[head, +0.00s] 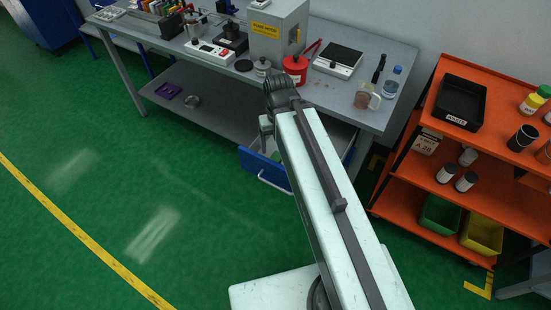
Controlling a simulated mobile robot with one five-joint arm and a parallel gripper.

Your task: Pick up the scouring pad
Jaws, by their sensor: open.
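My gripper (279,82) is at the far end of my pale arm, small and dark, over the front edge of the grey workbench (335,107). It is open, and I see nothing held in it; its fingertips are hard to make out. No scouring pad can be told for certain. A blue drawer (262,172) stands pulled out under the bench, below my gripper. A small green patch shows inside the drawer, too little to identify. My arm hides part of the drawer and of the bench front.
On the bench stand a grey cabinet (279,32), a red can (295,68), a scale (338,61), a beaker (362,99) and a bottle (392,81). An orange shelf cart (405,155) with a black tray (461,102) stands right. The green floor at left is clear.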

